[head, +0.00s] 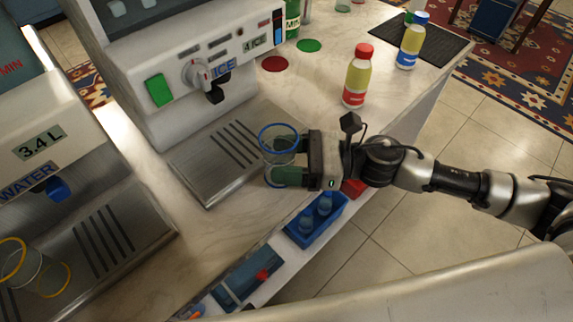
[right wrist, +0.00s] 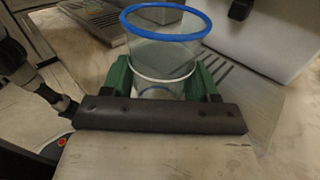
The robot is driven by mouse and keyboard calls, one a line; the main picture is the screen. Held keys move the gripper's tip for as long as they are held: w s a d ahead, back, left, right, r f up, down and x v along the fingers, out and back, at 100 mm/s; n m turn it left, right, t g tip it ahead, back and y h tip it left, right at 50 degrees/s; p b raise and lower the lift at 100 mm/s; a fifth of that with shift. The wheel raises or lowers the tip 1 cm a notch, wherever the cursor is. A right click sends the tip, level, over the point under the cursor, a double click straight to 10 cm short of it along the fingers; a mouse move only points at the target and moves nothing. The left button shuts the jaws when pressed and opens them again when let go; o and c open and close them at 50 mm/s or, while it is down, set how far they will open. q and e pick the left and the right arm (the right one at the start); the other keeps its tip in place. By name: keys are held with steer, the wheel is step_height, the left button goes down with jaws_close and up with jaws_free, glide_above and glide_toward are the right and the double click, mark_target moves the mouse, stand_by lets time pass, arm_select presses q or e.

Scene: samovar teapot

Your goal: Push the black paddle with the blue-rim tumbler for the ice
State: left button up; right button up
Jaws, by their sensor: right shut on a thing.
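The blue-rim tumbler (head: 279,141) is clear and upright, at the front right corner of the ice machine's metal drip tray (head: 198,172). My right gripper (head: 290,163) is shut on it from the right; in the right wrist view the gripper's green fingers (right wrist: 165,84) flank the tumbler (right wrist: 165,50). The black paddle (head: 215,94) hangs under the ICE label on the white ice machine (head: 165,120), up and left of the tumbler and apart from it. I cannot tell whether the tumbler's base touches the counter. My left gripper is not in view.
The water machine (head: 60,140) with a blue paddle (head: 58,188) stands at left, a yellow-rim tumbler (head: 35,270) on its tray. A red-capped bottle (head: 357,78) and a blue-capped bottle (head: 411,42) stand at right. A blue bin (head: 315,220) is at the counter's front edge.

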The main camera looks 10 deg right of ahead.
steer(key=shift+s+d, duration=0.1)
stand_by(0.3)
steer(key=shift+w+a, duration=0.45)
steer(key=shift+w, duration=0.2)
steer(key=w+a, duration=0.1)
steer(key=w, duration=0.1)
steer(key=w+a, duration=0.2)
steer(key=w, duration=0.1)
steer(key=w+a, duration=0.2)
steer(key=w, duration=0.1)
steer(key=shift+w+a+f, duration=0.15)
steer(key=shift+a, duration=0.1)
steer(key=shift+w+a, duration=0.5)
steer(key=shift+w, duration=0.25)
steer(key=shift+w+a+b, duration=0.15)
steer(key=shift+w+b, duration=0.05)
steer(key=shift+b, duration=0.2)
